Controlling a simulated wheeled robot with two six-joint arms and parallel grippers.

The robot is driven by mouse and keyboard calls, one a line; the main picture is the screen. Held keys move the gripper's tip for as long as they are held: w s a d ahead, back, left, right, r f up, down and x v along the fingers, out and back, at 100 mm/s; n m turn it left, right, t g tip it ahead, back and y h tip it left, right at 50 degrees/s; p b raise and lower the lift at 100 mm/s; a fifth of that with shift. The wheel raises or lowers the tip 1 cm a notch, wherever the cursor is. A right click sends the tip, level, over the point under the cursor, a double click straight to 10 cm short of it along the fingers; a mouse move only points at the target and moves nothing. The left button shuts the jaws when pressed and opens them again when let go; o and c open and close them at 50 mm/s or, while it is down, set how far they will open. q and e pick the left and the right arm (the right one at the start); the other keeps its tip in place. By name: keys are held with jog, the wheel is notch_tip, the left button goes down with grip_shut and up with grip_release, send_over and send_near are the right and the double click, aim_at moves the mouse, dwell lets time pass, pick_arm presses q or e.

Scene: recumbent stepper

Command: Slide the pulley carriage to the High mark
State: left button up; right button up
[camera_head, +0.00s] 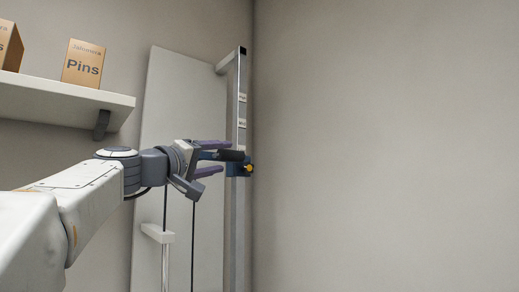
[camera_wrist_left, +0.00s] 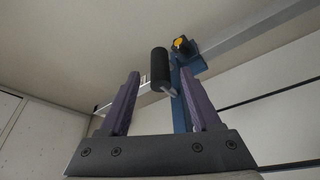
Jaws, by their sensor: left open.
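The pulley carriage (camera_head: 238,170) is a blue block on a vertical metal rail (camera_head: 242,80), with a yellow knob (camera_head: 250,168) and a black handle (camera_head: 232,156) pointing toward my arm. Two small pale labels (camera_head: 242,97) sit on the rail above the carriage; their text is too small to read. My left gripper (camera_head: 218,157) is open, its purple fingers above and below the handle. In the left wrist view the handle (camera_wrist_left: 160,67) stands between the spread fingertips (camera_wrist_left: 161,76), with a gap on both sides. The blue carriage (camera_wrist_left: 191,62) is just beyond. My right gripper is out of view.
A tall pale panel (camera_head: 185,80) stands behind the rail, with dark cables and a small white bracket (camera_head: 157,233) below my gripper. A shelf (camera_head: 60,100) with Pins boxes (camera_head: 83,63) is at upper left. Bare wall (camera_head: 390,140) fills the right.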

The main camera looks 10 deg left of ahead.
aim_at(231, 156)
pick_arm(q)
jog(key=p+x, duration=0.1)
jog(key=x, duration=0.3)
jog(key=shift+r+p, duration=0.2)
jog(key=shift+p, duration=0.2)
jog(key=shift+w+d+f, duration=0.1)
jog(key=shift+w+d, duration=0.05)
jog(key=shift+w, duration=0.3)
grip_shut()
dwell(0.7)
